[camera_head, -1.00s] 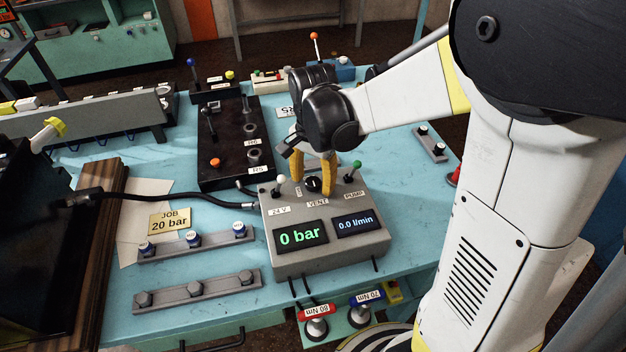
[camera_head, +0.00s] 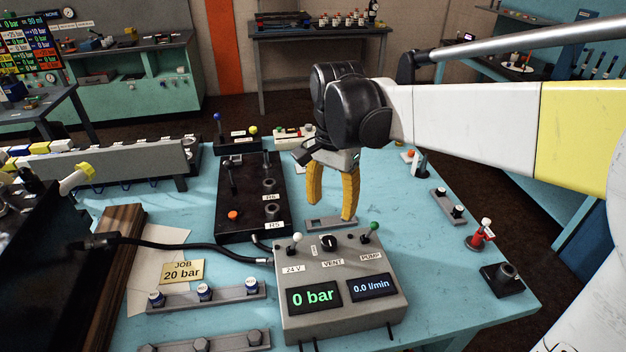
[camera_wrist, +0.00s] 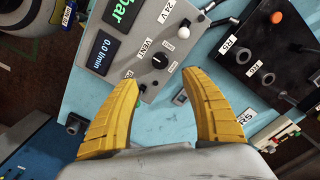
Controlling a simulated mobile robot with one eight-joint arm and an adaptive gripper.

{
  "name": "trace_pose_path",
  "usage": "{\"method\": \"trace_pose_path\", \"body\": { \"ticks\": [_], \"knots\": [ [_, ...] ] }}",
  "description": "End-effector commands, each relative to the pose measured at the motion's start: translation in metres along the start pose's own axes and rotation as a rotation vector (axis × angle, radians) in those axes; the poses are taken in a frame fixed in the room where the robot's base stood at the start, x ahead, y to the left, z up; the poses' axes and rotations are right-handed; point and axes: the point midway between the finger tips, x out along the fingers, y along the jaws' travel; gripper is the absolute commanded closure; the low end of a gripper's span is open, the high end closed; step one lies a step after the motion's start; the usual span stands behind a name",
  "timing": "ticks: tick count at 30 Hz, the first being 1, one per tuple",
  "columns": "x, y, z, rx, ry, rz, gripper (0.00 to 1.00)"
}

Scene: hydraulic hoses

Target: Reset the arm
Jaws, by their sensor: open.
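My gripper (camera_head: 333,190) has yellow fingers and hangs pointing down, a little above and behind the grey control box (camera_head: 343,311). Its fingers are apart with nothing between them. The box shows "0 bar" and "0.0 l/min". On its top are a white-tipped lever (camera_head: 297,240), a black VENT knob (camera_head: 327,243) and a green-tipped PUMP lever (camera_head: 373,229). In the wrist view the fingers (camera_wrist: 164,105) are wide apart, with the VENT knob (camera_wrist: 159,61) and the white tip (camera_wrist: 183,32) beyond them, clear of both.
A black block (camera_head: 250,198) labelled R5 and R6 stands left of my gripper. A dark hose (camera_head: 190,243) runs to the control box. Bolted grey bars (camera_head: 208,298) lie front left.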

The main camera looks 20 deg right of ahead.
Motion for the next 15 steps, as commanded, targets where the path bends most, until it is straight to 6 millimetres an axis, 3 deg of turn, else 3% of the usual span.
{"method": "trace_pose_path", "body": {
  "ticks": [10,15],
  "knots": [
    [-0.001,0.001,0.001,-0.01,0.004,-0.005,0.45],
    [-0.003,0.019,0.015,-0.142,0.066,-0.073,0.45]
  ]
}}
